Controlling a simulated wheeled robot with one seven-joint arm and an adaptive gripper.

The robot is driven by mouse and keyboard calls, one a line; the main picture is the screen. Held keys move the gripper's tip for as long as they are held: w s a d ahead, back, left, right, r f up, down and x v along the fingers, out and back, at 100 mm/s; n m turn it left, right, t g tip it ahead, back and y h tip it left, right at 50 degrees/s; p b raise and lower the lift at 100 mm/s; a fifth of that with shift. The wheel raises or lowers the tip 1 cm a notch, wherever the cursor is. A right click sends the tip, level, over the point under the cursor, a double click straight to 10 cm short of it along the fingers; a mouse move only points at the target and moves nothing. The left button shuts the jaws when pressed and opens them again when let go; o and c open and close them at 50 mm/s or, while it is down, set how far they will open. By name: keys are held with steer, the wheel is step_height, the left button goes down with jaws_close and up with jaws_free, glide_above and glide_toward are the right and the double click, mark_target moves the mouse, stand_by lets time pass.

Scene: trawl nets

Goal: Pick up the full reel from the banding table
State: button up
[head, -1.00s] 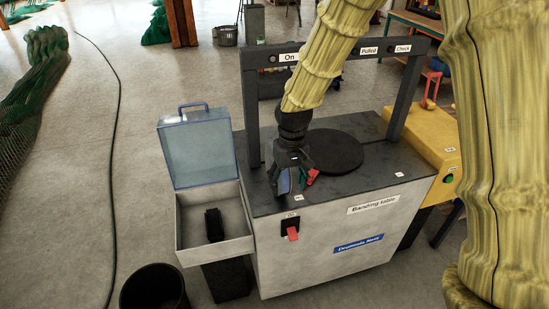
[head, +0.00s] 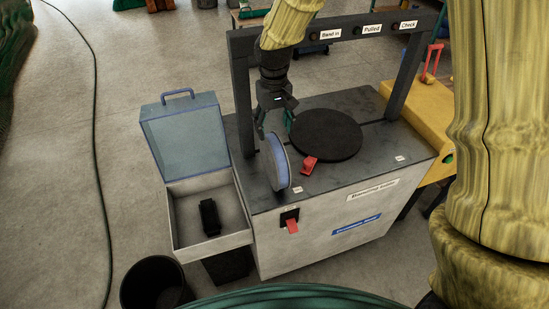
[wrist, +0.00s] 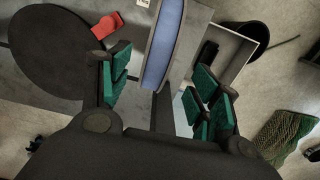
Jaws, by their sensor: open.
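The full reel (head: 278,163) stands on edge on the left part of the banding table top (head: 345,178). It has pale flanges and blue banding wound between them. My gripper (head: 275,130) is just above and behind it, pointing down, with fingers apart. In the wrist view the reel (wrist: 164,42) lies ahead between the green-padded fingers of my gripper (wrist: 160,92). Gaps show on both sides, so the fingers do not press on it. The reel's lower edge on the table is partly hard to make out.
A black round turntable (head: 326,135) and a red piece (head: 309,165) lie right of the reel. A dark frame (head: 240,95) rises behind it. A black bin (head: 155,287) stands below.

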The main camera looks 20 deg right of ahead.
mark_target(274, 140)
steer(key=shift+w+a+f, duration=0.1)
steer(key=shift+w+f, duration=0.05)
steer(key=shift+f, duration=0.35)
steer(key=shift+w+a+f, duration=0.1)
steer(key=shift+f, duration=0.4)
steer(key=shift+s+d+f+p, duration=0.15)
steer(key=shift+f+p, duration=0.35)
steer(key=shift+f, duration=0.1)
steer(key=shift+w+d+f+p, duration=0.1)
steer(key=shift+f+p, duration=0.25)
steer(key=shift+f, duration=0.3)
steer(key=shift+w+d+f+p, duration=0.1)
steer(key=shift+f+p, duration=0.25)
steer(key=shift+f, duration=1.3)
jaws_close()
steer(key=shift+r, duration=0.1)
